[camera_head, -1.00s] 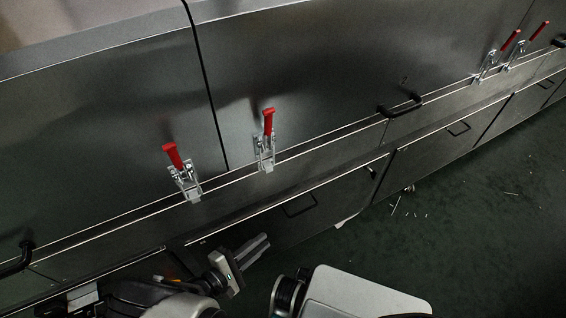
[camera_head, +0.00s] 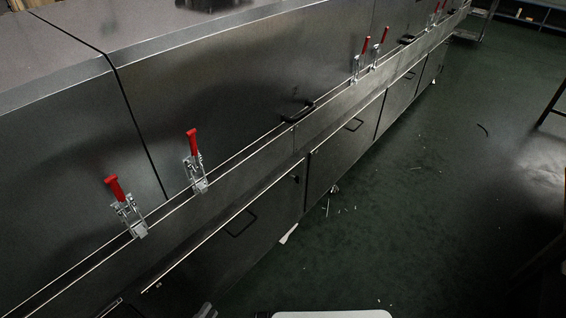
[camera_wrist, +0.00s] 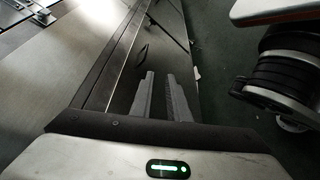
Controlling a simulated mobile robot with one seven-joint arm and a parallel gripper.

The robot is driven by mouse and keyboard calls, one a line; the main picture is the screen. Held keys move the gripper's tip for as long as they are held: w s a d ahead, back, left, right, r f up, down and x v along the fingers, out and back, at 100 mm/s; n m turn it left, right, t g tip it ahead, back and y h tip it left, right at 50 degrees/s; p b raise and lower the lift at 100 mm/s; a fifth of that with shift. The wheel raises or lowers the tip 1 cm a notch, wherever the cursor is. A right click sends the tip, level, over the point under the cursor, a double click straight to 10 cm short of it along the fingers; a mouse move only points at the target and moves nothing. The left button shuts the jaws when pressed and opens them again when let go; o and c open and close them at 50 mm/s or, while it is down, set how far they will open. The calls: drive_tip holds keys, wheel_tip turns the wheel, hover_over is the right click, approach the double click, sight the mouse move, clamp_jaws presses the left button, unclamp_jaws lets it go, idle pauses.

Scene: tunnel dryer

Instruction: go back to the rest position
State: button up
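My gripper (camera_wrist: 161,77) shows in the wrist view with two grey fingers apart and nothing between them. It points along the dryer's lower front, over the dark floor. In the head view only the tip of my gripper (camera_head: 207,311) shows at the bottom edge, and the rest is out of frame. It is clear of the clamps. The dryer (camera_head: 235,100) is a long steel housing running from lower left to upper right. Two red-handled toggle clamps, a left one (camera_head: 126,207) and a right one (camera_head: 194,161), stand with handles up on its front.
Black handles (camera_head: 297,110) and lower doors (camera_head: 345,150) line the dryer's front. More red clamps (camera_head: 368,52) sit farther along. The green floor (camera_head: 400,220) to the right is mostly open, with white scraps. A dark table-like frame (camera_head: 552,100) stands at the right edge.

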drive_tip(key=w+d+r+m+g+h, duration=0.2)
drive_tip(key=w+r+m+g, duration=0.2)
drive_tip(key=r, duration=0.4)
drive_tip(key=w+d+r+m+g+h, duration=0.1)
drive_tip(key=w+d+r+m+g, duration=0.2)
drive_tip(key=r, duration=0.4)
drive_tip(key=w+d+r+m+g+y, duration=0.25)
drive_tip(key=d+r, duration=0.35)
drive_tip(key=r, duration=0.3)
drive_tip(key=w+d+r+m+g+y, duration=0.1)
drive_tip(key=w+d+r+m+g, duration=0.3)
drive_tip(key=r, duration=0.5)
drive_tip(key=s+d+r+m+t+y, duration=0.25)
drive_tip(key=s+d+r, duration=0.35)
drive_tip(key=d+r, duration=0.3)
drive_tip(key=s+d+r+m+t+y, duration=0.25)
drive_tip(key=s+d+r+m, duration=0.35)
drive_tip(key=d, duration=0.5)
wheel_tip(320, 180, up, 24)
drive_tip(key=w+n+p, duration=0.1)
drive_tip(key=p, duration=2.2)
drive_tip(key=shift+n, duration=0.4)
drive_tip(key=shift+a+f, duration=0.1)
drive_tip(key=shift+a, duration=0.05)
